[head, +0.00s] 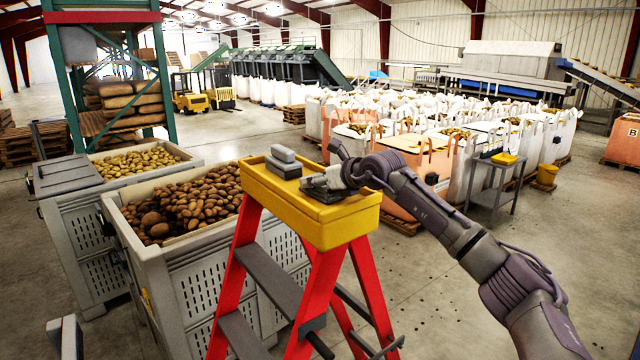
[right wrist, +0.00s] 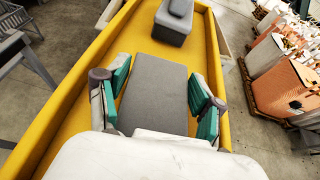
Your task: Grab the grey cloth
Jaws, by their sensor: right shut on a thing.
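The grey cloth (right wrist: 158,88) looks like a flat folded rectangle. It lies on the yellow tray top (right wrist: 52,135) of a red stepladder. In the head view it is mostly hidden by my right gripper (head: 323,184), which reaches down onto the yellow top (head: 300,222) from the right. In the right wrist view my right gripper (right wrist: 160,84) has its green-padded fingers on both long sides of the cloth and is shut on it.
A grey block with a separate upper piece (head: 284,162) sits beside the cloth on the tray. Bins of potatoes (head: 190,252) stand left of the ladder (head: 372,290). A grey cart (head: 490,182) and filled sacks stand behind right. The floor at front right is clear.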

